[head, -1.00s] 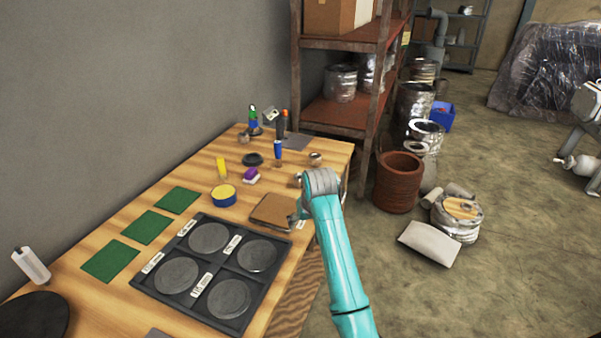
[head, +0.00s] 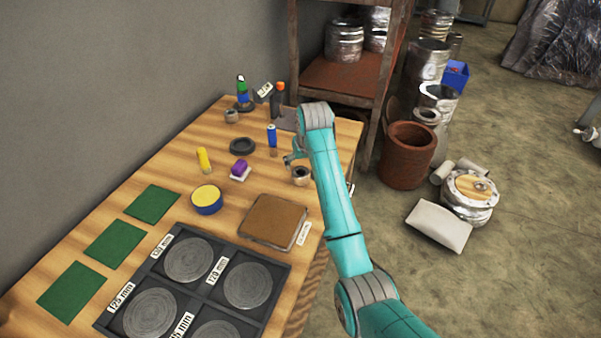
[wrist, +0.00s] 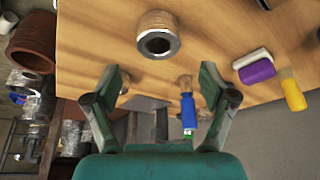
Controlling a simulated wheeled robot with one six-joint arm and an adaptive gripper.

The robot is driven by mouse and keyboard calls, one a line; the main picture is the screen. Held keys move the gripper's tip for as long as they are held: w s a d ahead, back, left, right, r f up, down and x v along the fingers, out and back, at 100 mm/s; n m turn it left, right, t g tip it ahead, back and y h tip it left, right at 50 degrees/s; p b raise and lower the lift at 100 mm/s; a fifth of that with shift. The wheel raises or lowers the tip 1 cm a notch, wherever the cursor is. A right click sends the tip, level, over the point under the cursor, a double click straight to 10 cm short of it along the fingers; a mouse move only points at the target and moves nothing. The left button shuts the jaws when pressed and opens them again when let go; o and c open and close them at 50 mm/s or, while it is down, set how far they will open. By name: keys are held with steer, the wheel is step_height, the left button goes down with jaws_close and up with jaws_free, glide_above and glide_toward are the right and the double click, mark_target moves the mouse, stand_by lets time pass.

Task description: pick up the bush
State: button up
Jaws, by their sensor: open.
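The bush, a short metallic ring with a hole through it, stands on the wooden table (head: 218,142) near its right edge. It shows in the head view (head: 301,176) and at the top of the wrist view (wrist: 158,36). My gripper (wrist: 160,78) is open and empty, with its two fingers apart. In the wrist view the bush lies beyond the fingertips, roughly in line with the gap between them. In the head view my gripper (head: 291,159) is close to the bush, and my arm passes just right of it.
A blue-handled tool (head: 272,138) stands close behind the gripper. A purple-and-white brush (head: 240,170), a yellow-topped tin (head: 206,199) and a brown board (head: 272,220) lie nearby. A second small ring (head: 231,116) is farther back. A shelf (head: 342,82) stands behind the table.

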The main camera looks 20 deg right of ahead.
mark_target(301, 173)
steer(key=x, duration=0.8)
steer(key=shift+d+f, duration=0.1)
jaws_close()
